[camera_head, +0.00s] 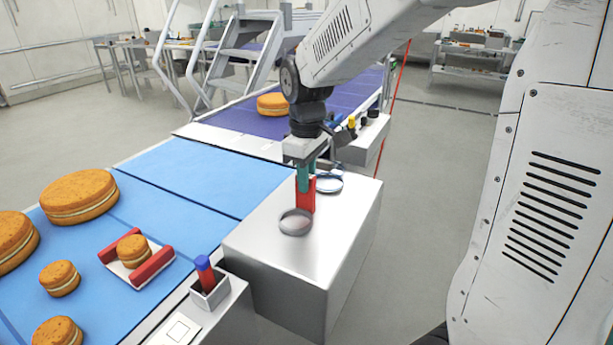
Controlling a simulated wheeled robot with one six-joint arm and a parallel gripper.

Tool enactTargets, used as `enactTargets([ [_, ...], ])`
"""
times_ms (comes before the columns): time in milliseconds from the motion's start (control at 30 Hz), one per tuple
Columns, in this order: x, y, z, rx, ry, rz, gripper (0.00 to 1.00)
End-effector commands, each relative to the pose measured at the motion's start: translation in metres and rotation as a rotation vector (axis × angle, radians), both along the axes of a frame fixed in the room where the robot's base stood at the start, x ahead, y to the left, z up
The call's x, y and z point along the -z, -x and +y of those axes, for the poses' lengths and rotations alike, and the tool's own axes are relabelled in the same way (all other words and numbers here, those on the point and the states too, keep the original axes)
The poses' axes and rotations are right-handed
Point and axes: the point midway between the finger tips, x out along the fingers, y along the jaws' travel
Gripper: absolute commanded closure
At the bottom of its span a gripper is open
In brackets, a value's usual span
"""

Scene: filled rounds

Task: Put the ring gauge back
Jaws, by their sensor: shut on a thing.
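My gripper (306,182), with green fingers, points down over the steel-topped box (350,215). It is shut on the upright red handle of the ring gauge (305,198). A grey ring (296,223) shows at the foot of the red handle, close over the box top or on it; I cannot tell which. A second round, bluish ring or dish (328,184) is on the box top just behind and to the right of the gripper, partly hidden by it.
Filled rounds (79,196) lie on the blue belt (190,175) at left. One small round (134,251) sits between red blocks on a white plate. A small grey cup (209,290) holds a red-and-blue stick. Another round (272,104) is on the far purple belt. The box's front top is clear.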

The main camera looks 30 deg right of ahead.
Motion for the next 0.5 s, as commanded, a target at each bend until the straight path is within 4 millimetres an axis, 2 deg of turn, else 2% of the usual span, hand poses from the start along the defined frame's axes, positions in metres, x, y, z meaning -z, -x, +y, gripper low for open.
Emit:
enactTargets([
  [300,0.0031,0.0003,0.0002,0.000,0.000,0.000,1.00],
  [333,0.0027,0.0002,0.0001,0.000,0.000,0.000,0.74],
  [367,0.0026,0.0002,0.0002,0.000,0.000,0.000,0.66],
  [400,0.0026,0.0003,0.0002,0.000,0.000,0.000,0.61],
  [500,0.0025,0.0003,0.0002,0.000,0.000,0.000,0.61],
])
